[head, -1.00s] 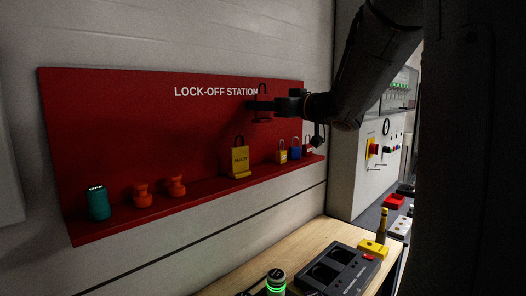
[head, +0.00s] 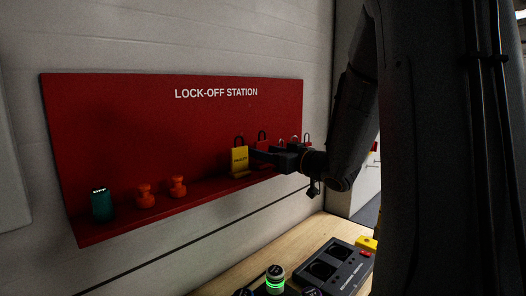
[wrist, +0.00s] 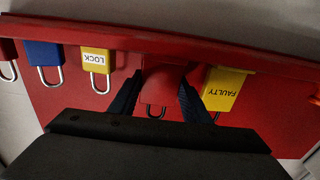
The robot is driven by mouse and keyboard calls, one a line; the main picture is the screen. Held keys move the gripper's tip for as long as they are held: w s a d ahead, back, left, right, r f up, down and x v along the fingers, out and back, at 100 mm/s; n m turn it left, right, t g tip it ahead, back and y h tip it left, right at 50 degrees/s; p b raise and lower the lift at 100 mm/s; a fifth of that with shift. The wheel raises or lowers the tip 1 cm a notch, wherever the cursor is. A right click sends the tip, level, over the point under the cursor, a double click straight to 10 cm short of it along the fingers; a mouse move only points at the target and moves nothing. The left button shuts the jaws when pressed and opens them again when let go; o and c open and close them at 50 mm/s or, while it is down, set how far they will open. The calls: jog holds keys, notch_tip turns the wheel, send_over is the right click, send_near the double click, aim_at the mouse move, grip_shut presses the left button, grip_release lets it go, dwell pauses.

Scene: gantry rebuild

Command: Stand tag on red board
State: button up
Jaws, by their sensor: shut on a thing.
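The red board (head: 150,130) reads "LOCK-OFF STATION" and has a ledge along its bottom. A yellow FAULTY tag (head: 240,160) with a shackle stands upright on the ledge; it also shows in the wrist view (wrist: 222,88). My gripper (head: 263,153) is just right of that tag, low at the board. It is shut on a red padlock-shaped thing (wrist: 165,82), whose shackle (head: 262,134) shows above the fingers in the head view. The fingers hide its lower part there. I cannot tell whether it touches the ledge.
In the wrist view, a yellow LOCK padlock (wrist: 96,60) and a blue padlock (wrist: 44,54) stand beside my gripper. Two orange items (head: 177,186) and a teal canister (head: 102,204) stand farther left on the ledge. A wooden bench (head: 235,262) with a dark device (head: 335,265) lies below.

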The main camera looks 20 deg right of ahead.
jog(key=shift+f, duration=0.15)
jog(key=o, duration=1.1)
jog(key=shift+c, duration=0.2)
jog(key=shift+s+d, duration=0.15)
jog(key=shift+s, duration=0.05)
jog(key=b+v, duration=0.3)
jog(key=v, duration=0.8)
jog(key=shift+s+b, duration=0.25)
jog(key=shift+b, duration=0.15)
